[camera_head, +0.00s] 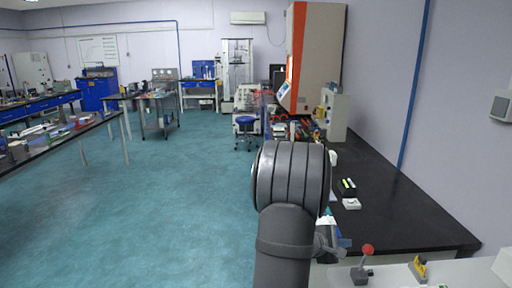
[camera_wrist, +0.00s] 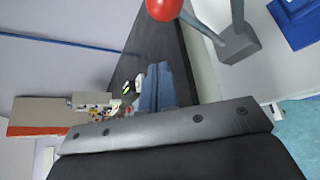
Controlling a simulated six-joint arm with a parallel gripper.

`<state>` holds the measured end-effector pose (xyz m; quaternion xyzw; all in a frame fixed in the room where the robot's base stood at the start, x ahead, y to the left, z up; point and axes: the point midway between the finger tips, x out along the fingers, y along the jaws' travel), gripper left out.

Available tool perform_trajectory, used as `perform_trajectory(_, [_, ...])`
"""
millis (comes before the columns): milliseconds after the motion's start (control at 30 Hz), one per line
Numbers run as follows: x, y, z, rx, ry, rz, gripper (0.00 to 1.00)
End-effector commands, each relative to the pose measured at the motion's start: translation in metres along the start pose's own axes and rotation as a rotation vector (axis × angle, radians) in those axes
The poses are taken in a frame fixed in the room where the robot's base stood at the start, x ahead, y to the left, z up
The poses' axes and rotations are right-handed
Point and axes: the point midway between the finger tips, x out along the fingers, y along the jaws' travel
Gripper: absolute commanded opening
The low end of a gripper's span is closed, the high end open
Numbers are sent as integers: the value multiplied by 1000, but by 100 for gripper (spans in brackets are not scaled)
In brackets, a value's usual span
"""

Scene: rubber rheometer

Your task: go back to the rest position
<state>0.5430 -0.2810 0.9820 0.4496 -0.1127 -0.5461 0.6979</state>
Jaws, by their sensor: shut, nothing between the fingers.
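My arm stands upright in the lower middle of the head view, and its dark grey links hide much of what lies behind them. My gripper (camera_wrist: 158,72) shows in the wrist view as two blue-grey fingers close together past the dark wrist housing. It is shut, with nothing seen between the fingers. In the head view only a small part of it (camera_head: 340,240) shows beside the arm's right edge, near the front of the black bench (camera_head: 405,215). A lever with a red knob (camera_head: 368,250) stands to its right; the knob also shows in the wrist view (camera_wrist: 165,8).
A yellow-and-grey part (camera_head: 420,267) sits on the light surface in front. A white block (camera_head: 351,204) and a dark piece with yellow-green marks (camera_head: 348,188) lie on the bench. A light machine (camera_head: 334,112) stands farther back. The teal floor (camera_head: 150,215) at left is open.

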Motion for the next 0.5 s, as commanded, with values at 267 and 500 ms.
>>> perform_trajectory(267, [47,15,-15,-92,-1,-56,0])
perform_trajectory(500, [51,15,-26,-196,0,-114,0])
